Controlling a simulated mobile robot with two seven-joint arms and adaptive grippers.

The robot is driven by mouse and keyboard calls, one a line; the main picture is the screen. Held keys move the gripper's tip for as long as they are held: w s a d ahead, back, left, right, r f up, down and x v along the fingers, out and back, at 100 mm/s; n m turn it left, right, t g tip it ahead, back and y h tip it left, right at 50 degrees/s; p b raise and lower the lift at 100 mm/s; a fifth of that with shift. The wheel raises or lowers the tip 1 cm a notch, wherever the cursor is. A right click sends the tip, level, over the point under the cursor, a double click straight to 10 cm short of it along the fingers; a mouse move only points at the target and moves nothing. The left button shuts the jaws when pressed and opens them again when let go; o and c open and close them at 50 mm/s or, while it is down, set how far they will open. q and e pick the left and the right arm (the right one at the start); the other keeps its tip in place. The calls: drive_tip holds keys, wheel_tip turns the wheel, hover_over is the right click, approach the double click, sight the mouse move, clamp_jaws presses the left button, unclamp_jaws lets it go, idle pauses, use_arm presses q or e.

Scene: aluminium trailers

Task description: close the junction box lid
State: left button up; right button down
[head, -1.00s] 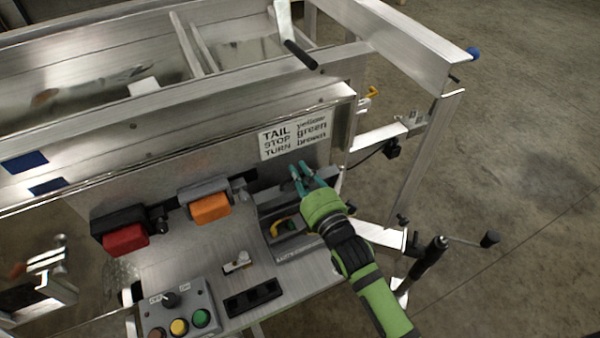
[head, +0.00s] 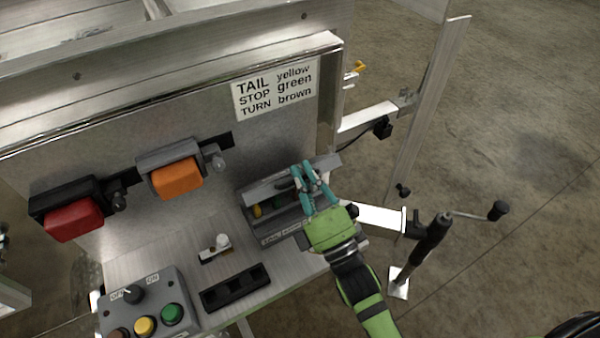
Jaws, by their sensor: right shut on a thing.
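The junction box (head: 283,238) is a grey box on the metal shelf below the wiring label. Its lid (head: 265,191) is a grey plate along the back side of the box, tilted up and open. Inside show a yellow part (head: 257,211) and a dark green part, partly in shadow. My right gripper (head: 305,172), green with teal fingers, reaches over the box from the lower right. Its fingers are shut on the lid near its right half, and they cover part of the lid and the box's right end. My left gripper is not in view.
Left of the box are a small white-knobbed latch (head: 216,246), a black socket strip (head: 236,287) and a control box (head: 152,308) with coloured buttons. Orange (head: 176,178) and red (head: 74,221) lamps are on the panel behind. A crank handle (head: 430,243) stands at the right.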

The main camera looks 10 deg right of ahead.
drive_tip(key=shift+s+f, duration=0.1)
drive_tip(key=shift+f, duration=0.05)
idle(0.3)
drive_tip(key=c, duration=1.5)
unclamp_jaws()
drive_tip(key=shift+s+d, duration=0.1)
drive_tip(key=v, duration=1.2)
